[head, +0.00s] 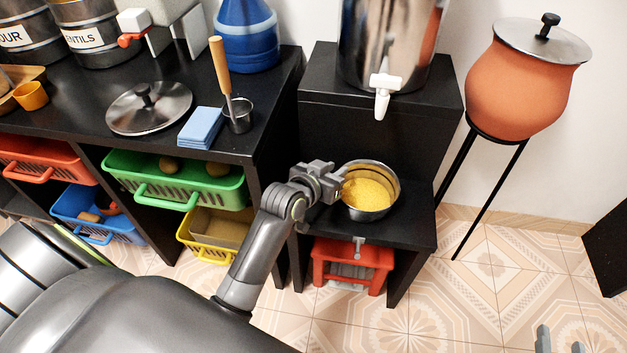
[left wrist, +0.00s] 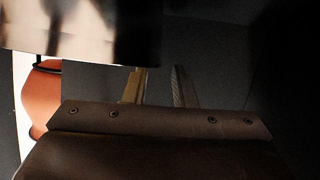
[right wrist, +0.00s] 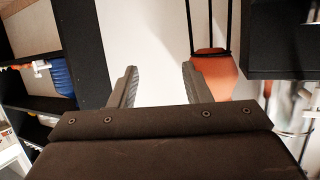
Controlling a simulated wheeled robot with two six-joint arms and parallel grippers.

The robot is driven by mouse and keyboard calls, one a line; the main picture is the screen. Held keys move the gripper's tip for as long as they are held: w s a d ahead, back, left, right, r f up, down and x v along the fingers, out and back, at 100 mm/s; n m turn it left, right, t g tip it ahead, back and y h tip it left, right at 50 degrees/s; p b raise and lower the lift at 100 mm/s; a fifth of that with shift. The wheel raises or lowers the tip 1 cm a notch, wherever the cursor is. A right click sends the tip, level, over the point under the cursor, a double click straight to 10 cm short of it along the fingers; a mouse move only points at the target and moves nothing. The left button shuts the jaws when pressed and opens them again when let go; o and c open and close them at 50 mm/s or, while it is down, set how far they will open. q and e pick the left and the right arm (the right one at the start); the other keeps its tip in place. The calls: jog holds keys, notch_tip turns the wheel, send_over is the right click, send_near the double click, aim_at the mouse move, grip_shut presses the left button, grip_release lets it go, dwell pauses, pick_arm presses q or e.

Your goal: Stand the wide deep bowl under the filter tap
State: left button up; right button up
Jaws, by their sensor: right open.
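A round metal bowl (head: 391,178) with a yellow inside or filling stands upright on the low black shelf. In the picture it is below the white filter tap (head: 382,95) on the steel filter (head: 385,50). I cannot tell whether it is exactly under the spout. My left gripper (head: 338,186) is at the bowl's left side, close to its rim; contact is unclear. In the left wrist view its fingers (left wrist: 157,87) are apart with nothing clear between them. The bowl is not recognisable there. My right gripper (head: 560,343) is open and empty at the lower right, far from the bowl.
The low black shelf (head: 415,228) has bare room right of the bowl. A red stool (head: 375,257) is beneath it. A clay pot (head: 520,90) stands on a black stand to the right. A counter with a lid (head: 150,110) and a blue jug (head: 245,40) is left.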

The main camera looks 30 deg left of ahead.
pick_arm(q)
jog(key=p+v, duration=0.3)
jog(key=v, duration=0.7)
jog(key=s+a+f+g, duration=0.1)
jog(key=s+f+g, duration=0.3)
jog(key=s, duration=0.8)
jog(key=s+a+f+n+g, duration=0.1)
jog(key=s+f+g, duration=0.3)
jog(key=s, duration=0.8)
notch_tip(320, 180, down, 3)
jog(key=shift+s+a+r+n+g+y, duration=0.1)
jog(key=shift+s+a+n+g+y, duration=0.1)
jog(key=shift+s+n+g+y, duration=0.15)
pick_arm(e)
jog(key=s+a+f+g+y, duration=0.2)
jog(key=s+a+f+g, duration=0.1)
jog(key=s+f+g, duration=0.6)
jog(key=s+f, duration=0.2)
jog(key=s, duration=0.1)
jog(key=shift+s+a+g, duration=0.15)
jog(key=shift+s+g, duration=0.1)
jog(key=shift+g, duration=0.15)
pick_arm(q)
jog(key=shift+w, duration=0.1)
